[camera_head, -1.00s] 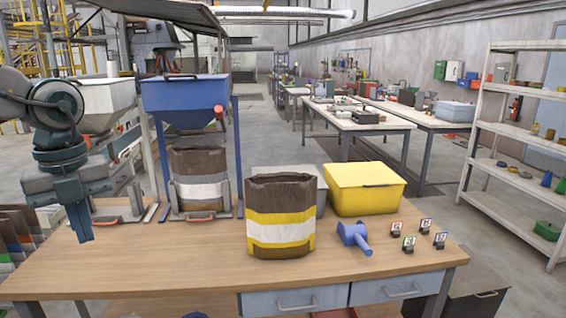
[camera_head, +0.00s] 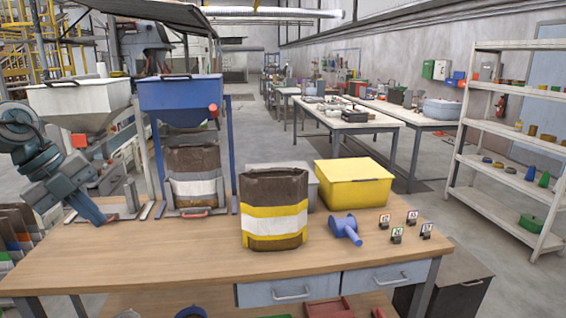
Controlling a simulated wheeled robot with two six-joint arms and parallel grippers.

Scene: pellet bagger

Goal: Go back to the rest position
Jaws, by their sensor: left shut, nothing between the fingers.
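My left gripper (camera_head: 92,211) is at the left of the head view, above the back left part of the wooden table (camera_head: 150,255). Its fingers are shut and empty, pointing down and to the right, in front of the foot of the white hopper stand. It is well apart from the brown bag with yellow and white bands (camera_head: 274,222), which stands upright on the table. My right gripper is not in view.
A blue hopper (camera_head: 180,95) stands behind the table with a brown bag (camera_head: 193,172) under it. A white hopper (camera_head: 80,95) is left of it. A yellow bin (camera_head: 353,185), a blue scoop (camera_head: 345,228) and several small number tags (camera_head: 397,235) occupy the right side. The table's front left is clear.

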